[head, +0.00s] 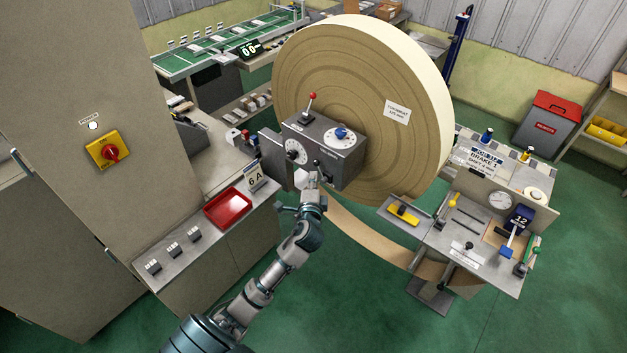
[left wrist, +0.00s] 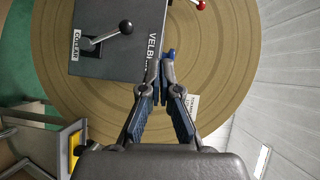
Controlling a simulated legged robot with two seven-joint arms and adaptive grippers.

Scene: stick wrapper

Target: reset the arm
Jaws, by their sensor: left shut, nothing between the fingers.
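My left arm reaches up from the bottom of the head view. Its gripper (head: 312,177) is in front of the lower part of a dark grey control box (head: 325,150). In the left wrist view the two fingers (left wrist: 163,70) come together at the tips, shut and empty, beside the edge of the same box (left wrist: 118,45). A black-knobbed lever (left wrist: 112,35) on the box stands to the left of the fingers, apart from them. I cannot tell whether the fingertips touch the box. My right gripper is in neither view.
A large tan roll (head: 410,75) stands behind the box, its strip (head: 375,235) running to a bench (head: 460,235) at the right. A red tray (head: 228,208) lies on the left counter. A tall cabinet (head: 60,120) stands at the left. Green floor (head: 350,310) is clear at the lower middle.

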